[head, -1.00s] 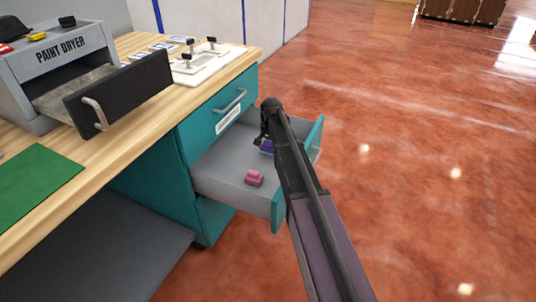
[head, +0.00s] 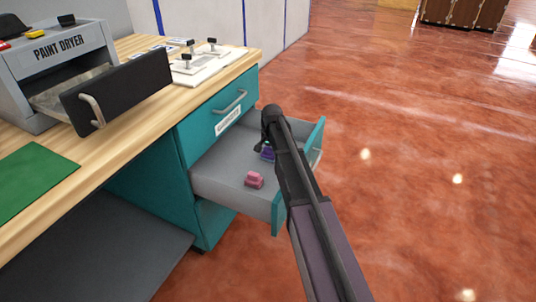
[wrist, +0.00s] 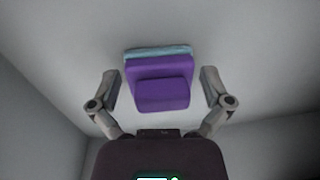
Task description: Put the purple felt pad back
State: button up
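The purple felt pad (wrist: 161,82) is in the open drawer. In the wrist view it shows as a stepped purple block with a light-blue layer (wrist: 157,50) showing along its far edge. In the head view the purple pad (head: 267,151) is partly hidden by my arm. My gripper (wrist: 160,87) is open around the pad, one finger on each side, with a visible gap at both sides. I cannot tell how high the fingertips are above the drawer floor.
The open teal drawer (head: 225,176) has a grey inside and also holds a pink block (head: 254,180). Above it is a shut drawer with a handle (head: 231,101). The paint dryer's open drawer (head: 118,88) juts over the worktop. A green mat (head: 32,178) lies at left.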

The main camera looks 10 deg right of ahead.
aim_at(270, 150)
jog(key=shift+r, duration=0.2)
jog(key=r+p, duration=0.7)
jog(key=p, duration=0.1)
jog(key=r+p, duration=0.4)
jog(key=shift+s+d+r, duration=0.3)
jog(key=shift+d+r, duration=0.05)
jog(key=shift+d, duration=0.05)
dwell(0.4)
dwell(1.5)
